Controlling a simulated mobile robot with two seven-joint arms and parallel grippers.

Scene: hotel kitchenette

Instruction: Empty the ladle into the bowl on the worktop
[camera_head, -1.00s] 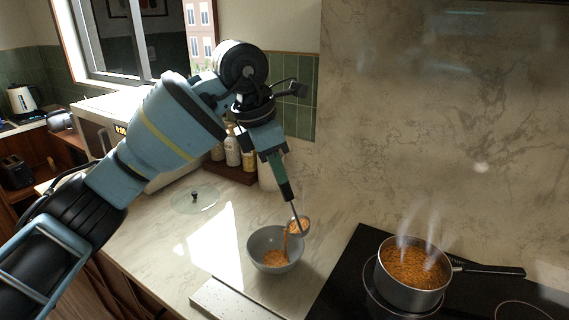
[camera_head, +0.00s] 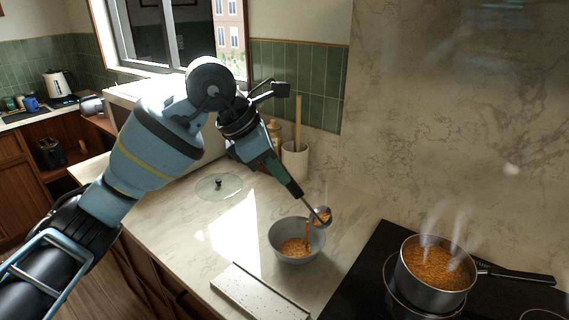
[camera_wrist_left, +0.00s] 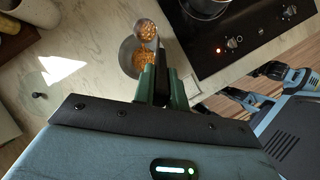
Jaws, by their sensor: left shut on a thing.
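My left gripper (camera_head: 281,178) is shut on the handle of the ladle (camera_head: 321,216). The ladle's head is over the right rim of the grey bowl (camera_head: 272,240), tilted, and an orange stream of food falls from it into the bowl. Orange food (camera_head: 296,247) lies in the bottom of the bowl. Some orange food still shows in the ladle's head. In the left wrist view the ladle's head (camera_wrist_left: 146,30) shows over the bowl (camera_wrist_left: 124,58), beyond the gripper (camera_wrist_left: 161,88).
A steaming pot (camera_head: 437,292) of orange food stands on the black hob (camera_head: 360,285), right of the bowl. A glass lid (camera_head: 219,187) lies on the worktop (camera_head: 180,228) at the left. A pale speckled board (camera_head: 260,292) is in front of the bowl. A utensil crock (camera_head: 295,162) stands behind.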

